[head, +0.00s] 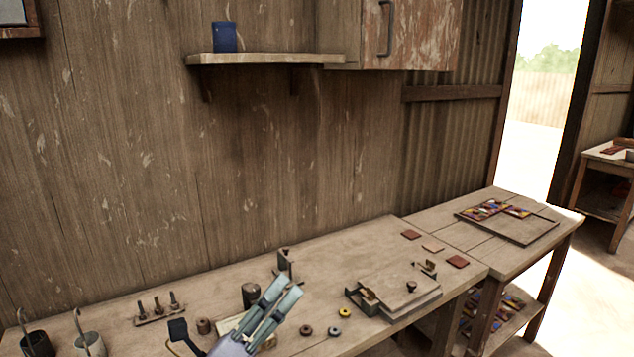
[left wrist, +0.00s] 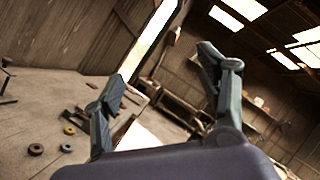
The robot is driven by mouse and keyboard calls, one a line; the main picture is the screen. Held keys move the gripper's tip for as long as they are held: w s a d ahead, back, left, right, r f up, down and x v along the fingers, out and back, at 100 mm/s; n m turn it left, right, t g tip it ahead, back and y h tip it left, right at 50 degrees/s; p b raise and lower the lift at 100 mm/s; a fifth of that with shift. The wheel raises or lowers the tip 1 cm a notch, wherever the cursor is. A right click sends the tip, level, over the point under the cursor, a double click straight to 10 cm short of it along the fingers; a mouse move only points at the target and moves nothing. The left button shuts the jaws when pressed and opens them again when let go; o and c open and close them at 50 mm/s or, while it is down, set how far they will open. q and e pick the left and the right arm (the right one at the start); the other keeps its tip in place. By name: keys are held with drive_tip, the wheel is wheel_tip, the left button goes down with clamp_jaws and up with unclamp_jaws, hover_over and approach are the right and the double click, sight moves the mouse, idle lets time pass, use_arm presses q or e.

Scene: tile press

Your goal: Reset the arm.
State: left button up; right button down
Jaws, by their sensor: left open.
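My left gripper (head: 282,292) is at the bottom middle of the head view, over the front part of the workbench (head: 330,262). Its fingers point up and away. The left wrist view shows the two fingers of the left gripper (left wrist: 165,85) spread wide apart with nothing between them. Beyond them are the bench on the left and the room and roof on the right. My right gripper does not show in either view.
A wooden press (head: 400,285) with a knob stands right of the gripper. Small rings (head: 344,312), a dark cup (head: 250,294) and a stamp rack (head: 158,311) are on the bench. Reddish tiles (head: 457,262) and a mosaic board (head: 508,226) lie farther right. A shelf (head: 265,60) hangs above.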

use_arm(q)
drive_tip(key=s+a+f+n+g+y, duration=0.1)
drive_tip(key=s+a+f+n+y, duration=0.1)
drive_tip(key=a+f+n+y, duration=0.65)
drive_tip(key=s+a+f+n+g+y, duration=0.2)
drive_tip(key=a+f+n+y, duration=0.3)
drive_tip(key=f+n, duration=0.65)
drive_tip(key=s+f+n+g, duration=0.6)
drive_tip(key=s, duration=0.5)
drive_tip(key=s+f+n+g, duration=0.5)
drive_tip(key=s+f+n, duration=0.15)
drive_tip(key=s, duration=0.55)
wheel_tip(320, 180, down, 26)
drive_tip(key=m+g, duration=0.1)
drive_tip(key=s+a+f+g, duration=0.1)
drive_tip(key=s+a+f, duration=0.2)
drive_tip(key=s+f, duration=1.3)
drive_tip(key=shift+s+a+f+g+y, duration=0.2)
drive_tip(key=shift+s+f+g+y, duration=0.05)
drive_tip(key=shift+s+g+y, duration=0.1)
